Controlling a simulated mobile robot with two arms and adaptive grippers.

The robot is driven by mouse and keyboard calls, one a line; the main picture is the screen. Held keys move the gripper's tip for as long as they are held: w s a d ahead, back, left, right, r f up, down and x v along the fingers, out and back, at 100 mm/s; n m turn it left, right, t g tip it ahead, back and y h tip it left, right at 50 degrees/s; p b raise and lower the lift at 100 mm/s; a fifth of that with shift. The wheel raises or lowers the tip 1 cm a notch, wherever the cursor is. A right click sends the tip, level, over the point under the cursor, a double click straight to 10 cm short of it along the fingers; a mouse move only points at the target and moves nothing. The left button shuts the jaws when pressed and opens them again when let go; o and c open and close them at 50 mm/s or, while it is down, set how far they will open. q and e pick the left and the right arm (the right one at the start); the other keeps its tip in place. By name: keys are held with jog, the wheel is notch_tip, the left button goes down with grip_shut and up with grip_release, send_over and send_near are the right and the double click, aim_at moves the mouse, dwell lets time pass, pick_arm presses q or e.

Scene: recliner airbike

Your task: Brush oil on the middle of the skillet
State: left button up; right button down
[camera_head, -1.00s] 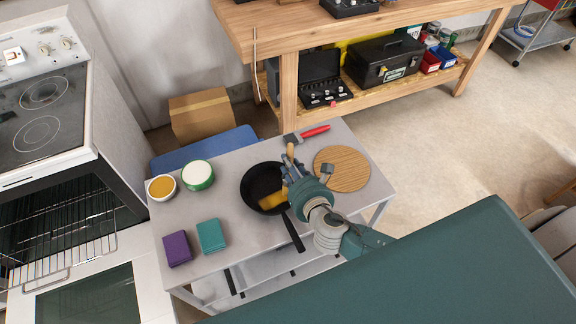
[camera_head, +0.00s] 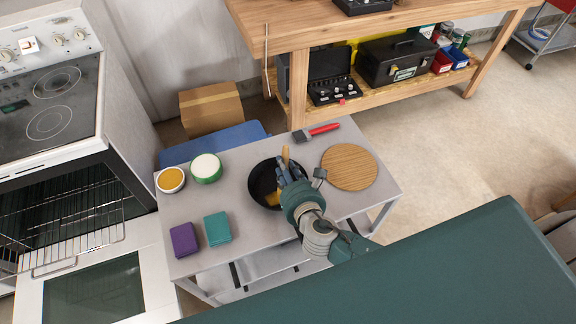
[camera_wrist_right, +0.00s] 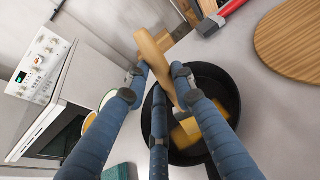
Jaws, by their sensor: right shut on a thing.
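The black skillet (camera_head: 258,186) sits on the grey table, with a golden-yellow patch in it. My right gripper (camera_head: 287,172) is over its right side, shut on a brush with a wooden handle (camera_head: 286,154). In the right wrist view the brush handle (camera_wrist_right: 153,55) is tilted between my fingers (camera_wrist_right: 160,85), and its pale head points down into the skillet (camera_wrist_right: 208,75). A yellow patch (camera_wrist_right: 228,105) shows by the head; I cannot tell whether the bristles touch the pan. My arm hides the skillet's handle in the head view. My left gripper is out of view.
A bowl of yellow-orange contents (camera_head: 170,180) and a green-rimmed bowl (camera_head: 206,168) stand left. Purple (camera_head: 184,240) and teal (camera_head: 217,229) blocks lie at the front. An open oven (camera_head: 60,220) is left.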

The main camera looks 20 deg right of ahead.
jog(key=shift+s+a, duration=0.15)
jog(key=shift+a, duration=0.9)
jog(key=shift+a, duration=0.1)
jog(key=shift+d+p, duration=0.8)
jog(key=shift+d, duration=0.55)
jog(key=d, duration=0.2)
jog(key=w+d+p, duration=0.1)
jog(key=shift+d, duration=0.4)
jog(key=shift+r, duration=0.15)
